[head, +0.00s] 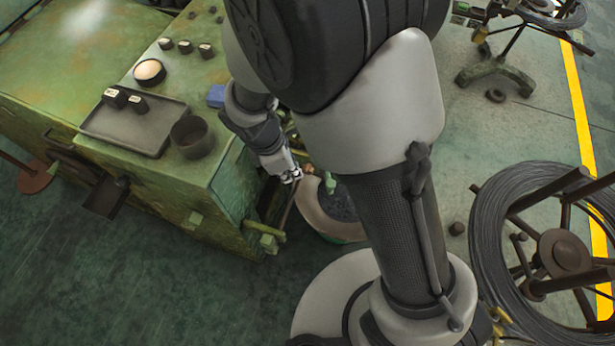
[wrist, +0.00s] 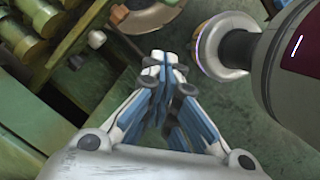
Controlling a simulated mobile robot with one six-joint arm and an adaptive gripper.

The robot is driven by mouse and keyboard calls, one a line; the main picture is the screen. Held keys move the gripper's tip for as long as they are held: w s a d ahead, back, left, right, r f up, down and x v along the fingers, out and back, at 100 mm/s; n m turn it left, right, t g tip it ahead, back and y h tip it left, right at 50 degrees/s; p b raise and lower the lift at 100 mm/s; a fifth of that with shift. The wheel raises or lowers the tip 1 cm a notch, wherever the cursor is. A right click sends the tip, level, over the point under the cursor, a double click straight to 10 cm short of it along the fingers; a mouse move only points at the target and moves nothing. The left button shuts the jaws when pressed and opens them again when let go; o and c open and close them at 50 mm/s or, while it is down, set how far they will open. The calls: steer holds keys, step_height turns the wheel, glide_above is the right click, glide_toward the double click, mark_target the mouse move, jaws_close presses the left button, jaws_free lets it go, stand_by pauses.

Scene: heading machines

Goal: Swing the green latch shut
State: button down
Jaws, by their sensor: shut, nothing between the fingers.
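A short yellow-green bar (head: 265,230) with a small block sticks out from the near right corner of the green machine (head: 225,190). It may be the green latch, but I cannot tell for sure. My gripper (head: 290,177) is beside the machine's right end, above and right of that bar and apart from it. In the wrist view my gripper (wrist: 165,68) has its blue and grey fingers together, with nothing between them. Green machine parts (wrist: 30,40) lie to its left there. No latch stands out clearly in the wrist view. My arm hides part of the machine's right end.
A tray (head: 130,125) and a dark cup (head: 192,137) stand on the machine top, near a blue block (head: 216,96). A round bin (head: 318,212) stands right of my gripper. A wire coil on a stand (head: 500,250) is at the right. The front-left floor is clear.

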steer(key=w+d+f+b, duration=0.1)
steer(key=d+f+b, duration=0.4)
steer(key=f, duration=0.5)
steer(key=shift+w+d, duration=0.25)
steer(key=shift+d, duration=0.3)
steer(key=shift+d, duration=0.15)
